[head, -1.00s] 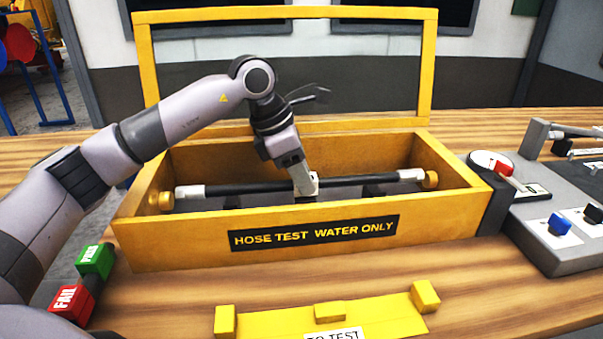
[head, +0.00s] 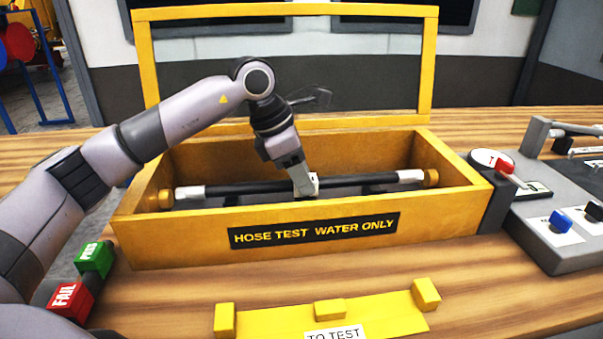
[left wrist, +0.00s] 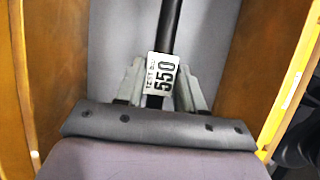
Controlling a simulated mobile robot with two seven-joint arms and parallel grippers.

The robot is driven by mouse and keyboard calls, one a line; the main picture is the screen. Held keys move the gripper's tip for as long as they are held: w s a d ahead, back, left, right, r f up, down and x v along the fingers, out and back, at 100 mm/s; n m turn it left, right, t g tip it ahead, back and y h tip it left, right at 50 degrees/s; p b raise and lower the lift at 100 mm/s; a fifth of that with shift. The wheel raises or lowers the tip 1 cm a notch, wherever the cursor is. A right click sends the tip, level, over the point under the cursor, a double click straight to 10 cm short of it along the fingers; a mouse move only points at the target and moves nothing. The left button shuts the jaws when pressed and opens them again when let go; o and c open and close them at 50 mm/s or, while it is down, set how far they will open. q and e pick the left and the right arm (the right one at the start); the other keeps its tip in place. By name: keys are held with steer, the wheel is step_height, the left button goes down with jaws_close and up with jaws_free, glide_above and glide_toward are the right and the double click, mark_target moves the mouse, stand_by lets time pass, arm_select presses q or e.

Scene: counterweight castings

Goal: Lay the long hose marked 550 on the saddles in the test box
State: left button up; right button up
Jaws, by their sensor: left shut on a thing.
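The long black hose (head: 249,188) with white end fittings lies lengthwise inside the yellow test box (head: 179,246). Its white tag reads 550 in the left wrist view (left wrist: 162,75). My left gripper (head: 305,186) reaches down into the box and is shut on the hose at its middle, by the tag. It also shows in the left wrist view (left wrist: 160,92), with a finger on each side of the hose. Dark saddles (head: 231,201) show only in part under the hose, so I cannot tell whether it rests on them. My right gripper is not in view.
The box's yellow lid frame (head: 429,70) stands open behind. A yellow TO TEST rack (head: 375,318) lies in front, empty where visible. Green (head: 95,259) and red FAIL (head: 70,298) blocks are at left. A grey control panel (head: 548,228) stands at right.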

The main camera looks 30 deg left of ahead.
arm_select(q)
steer(key=shift+f, duration=0.35)
steer(key=o, duration=1.1)
steer(key=shift+r+p, duration=2.5)
steer(key=shift+r, duration=1.05)
steer(key=shift+f, duration=0.1)
